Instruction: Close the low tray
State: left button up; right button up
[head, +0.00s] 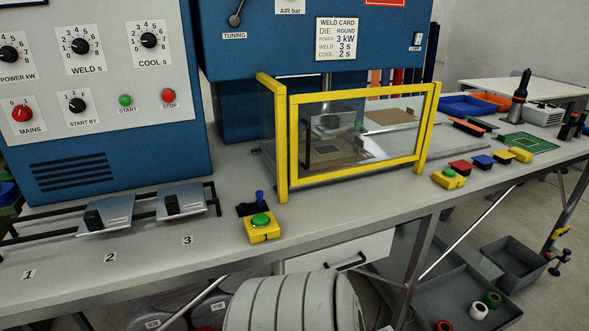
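Below the bench at the lower right is a dark grey open tray (462,312) holding red, white and green ring-like pieces. Its near and left parts are cut off or hidden, so I cannot tell how it is mounted. Under the bench top, a white drawer front (315,260) with a black bar handle (346,263) shows. I cannot tell for sure which of these is the low tray. Neither my left nor my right gripper is in view.
The bench carries a blue welder cabinet (110,160), a yellow-framed clear guard (360,88), a green button box (262,226) and metal plates (181,201). Another grey bin (513,262) stands on the floor. A slanted bench leg (466,233) crosses near the tray.

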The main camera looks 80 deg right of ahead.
aim_at(450, 296)
jog(key=z, duration=4.35)
